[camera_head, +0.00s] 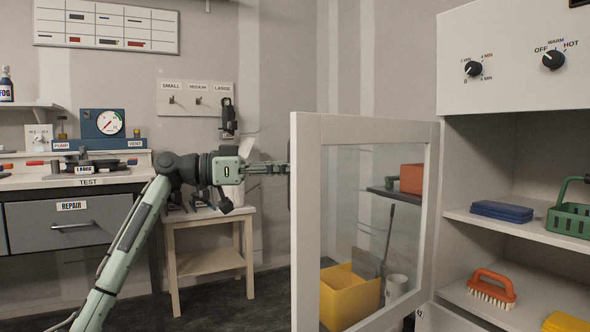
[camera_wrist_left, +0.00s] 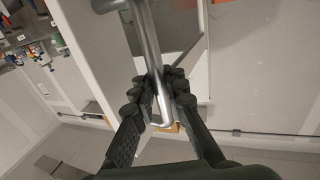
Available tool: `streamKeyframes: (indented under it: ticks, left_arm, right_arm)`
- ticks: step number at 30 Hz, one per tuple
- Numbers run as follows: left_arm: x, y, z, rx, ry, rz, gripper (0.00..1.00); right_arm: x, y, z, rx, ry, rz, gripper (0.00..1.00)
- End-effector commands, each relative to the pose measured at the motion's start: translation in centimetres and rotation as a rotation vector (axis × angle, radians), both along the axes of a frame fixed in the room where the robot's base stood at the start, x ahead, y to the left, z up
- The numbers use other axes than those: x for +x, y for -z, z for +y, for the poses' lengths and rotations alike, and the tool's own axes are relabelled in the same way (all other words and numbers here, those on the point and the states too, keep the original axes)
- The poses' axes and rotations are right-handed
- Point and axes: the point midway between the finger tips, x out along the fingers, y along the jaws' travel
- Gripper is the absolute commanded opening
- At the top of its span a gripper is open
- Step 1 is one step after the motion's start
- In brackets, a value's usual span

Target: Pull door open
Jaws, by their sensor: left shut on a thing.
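The white-framed glass door (camera_head: 307,220) stands swung well out from the cabinet at the right in the head view. In the left wrist view its metal bar handle (camera_wrist_left: 148,50) runs down between the fingers of my left gripper (camera_wrist_left: 165,92), which is shut on it. In the head view my left gripper (camera_head: 272,169) reaches to the door's left edge from the left; its fingertips and the handle are hidden behind the frame there. My right gripper is in neither view.
A yellow bin (camera_head: 347,297) shows through the glass. A small wooden table (camera_head: 208,217) stands behind my left arm, beside a bench with a drawer (camera_head: 70,224).

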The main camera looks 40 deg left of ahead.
Motion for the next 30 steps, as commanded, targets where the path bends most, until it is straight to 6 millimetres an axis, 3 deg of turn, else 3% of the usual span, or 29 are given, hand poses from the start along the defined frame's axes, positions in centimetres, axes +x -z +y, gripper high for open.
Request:
streamKeyframes:
  ticks: [1,6,17,23,30]
  left_arm:
    - [-0.1,-0.1,0.1,0.001,0.000,0.000,0.13]
    - [-0.1,-0.1,0.1,0.001,-0.001,-0.001,0.34]
    - [-0.3,-0.1,0.3,-0.001,-0.001,-0.001,0.34]
    - [-2.5,-0.1,2.2,-0.003,-0.003,-0.002,0.34]
    - [-6.5,-0.1,5.5,-0.001,-0.003,-0.001,0.34]
  right_arm:
    - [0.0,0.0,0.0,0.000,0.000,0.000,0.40]
    - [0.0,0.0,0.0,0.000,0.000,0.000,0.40]
    - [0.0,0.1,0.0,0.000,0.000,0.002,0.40]
    - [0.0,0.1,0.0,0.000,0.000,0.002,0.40]
    - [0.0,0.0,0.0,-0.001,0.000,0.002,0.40]
